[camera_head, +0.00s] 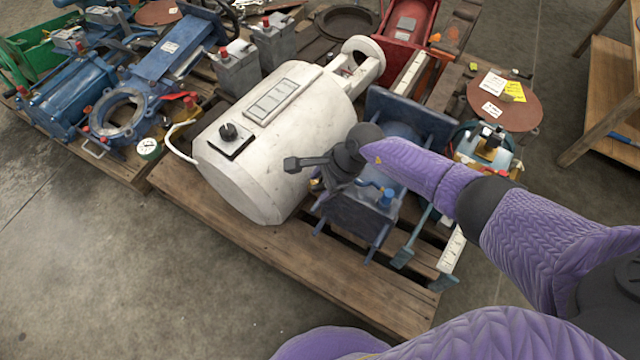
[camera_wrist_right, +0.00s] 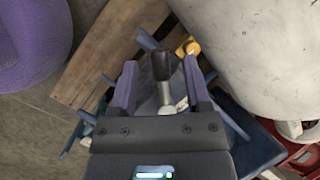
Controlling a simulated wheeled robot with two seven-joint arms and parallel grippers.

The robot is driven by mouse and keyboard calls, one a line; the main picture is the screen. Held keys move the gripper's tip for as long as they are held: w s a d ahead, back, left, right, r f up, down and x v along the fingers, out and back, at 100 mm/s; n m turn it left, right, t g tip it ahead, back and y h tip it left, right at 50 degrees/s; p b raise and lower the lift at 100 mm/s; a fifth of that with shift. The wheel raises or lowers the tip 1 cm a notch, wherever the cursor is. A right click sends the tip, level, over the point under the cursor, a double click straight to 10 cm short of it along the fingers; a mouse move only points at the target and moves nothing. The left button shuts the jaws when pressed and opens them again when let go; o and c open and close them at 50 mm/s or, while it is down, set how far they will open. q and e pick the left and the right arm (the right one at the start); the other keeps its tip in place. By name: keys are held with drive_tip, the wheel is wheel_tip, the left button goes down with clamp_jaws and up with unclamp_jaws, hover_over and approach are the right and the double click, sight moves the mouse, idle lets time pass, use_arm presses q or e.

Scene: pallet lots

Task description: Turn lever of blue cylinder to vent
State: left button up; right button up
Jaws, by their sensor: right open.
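The blue cylinder (camera_head: 402,134) sits in a dark blue frame on the pallet's front part, right of the white tank, partly hidden by my right arm. My right gripper (camera_head: 338,172) is over its near left side, with its fingertips hard to make out in the head view. In the right wrist view my right gripper (camera_wrist_right: 160,78) is open. A lever with a dark grip (camera_wrist_right: 162,66) and a pale metal shank shows between its two fingers, with gaps at the sides. Whether a finger touches it I cannot tell. My left gripper is not in view.
The large white tank (camera_head: 270,135) is close on the left and also fills the upper right of the wrist view (camera_wrist_right: 265,50). The pallet (camera_head: 235,225) has bare boards in front. Blue pumps (camera_head: 75,95) stand left. The floor in front is clear.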

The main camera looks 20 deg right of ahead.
clamp_jaws()
idle(0.6)
idle(0.8)
